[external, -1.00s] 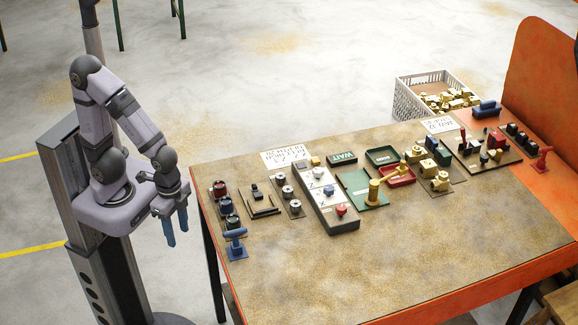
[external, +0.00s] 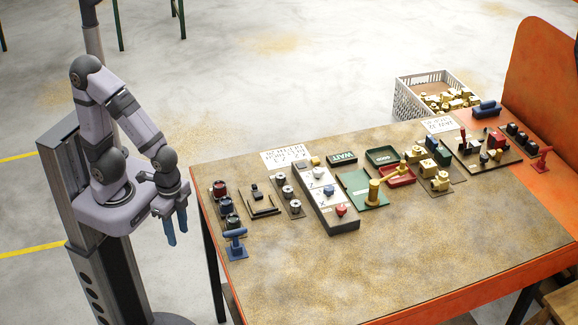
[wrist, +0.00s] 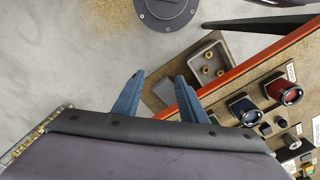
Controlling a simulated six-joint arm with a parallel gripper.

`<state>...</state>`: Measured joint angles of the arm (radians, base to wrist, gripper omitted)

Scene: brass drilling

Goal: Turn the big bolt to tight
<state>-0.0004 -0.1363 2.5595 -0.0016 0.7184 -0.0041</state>
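My gripper (external: 175,230) hangs beside the left edge of the workbench, away from all the fittings. In the wrist view its two blue fingers (wrist: 159,84) are apart, with nothing between them. Several brass fittings stand on a plate (external: 440,188) right of the bench's middle; a bolt may be among them, but they are too small to tell.
The orange-edged bench (external: 330,262) is clear at the front. A blue T-handle (external: 235,236), knobs (external: 220,188) and a long switch panel (external: 335,214) stand at its left. A crate of brass parts (external: 432,96) is behind. An orange panel (external: 540,75) rises at right.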

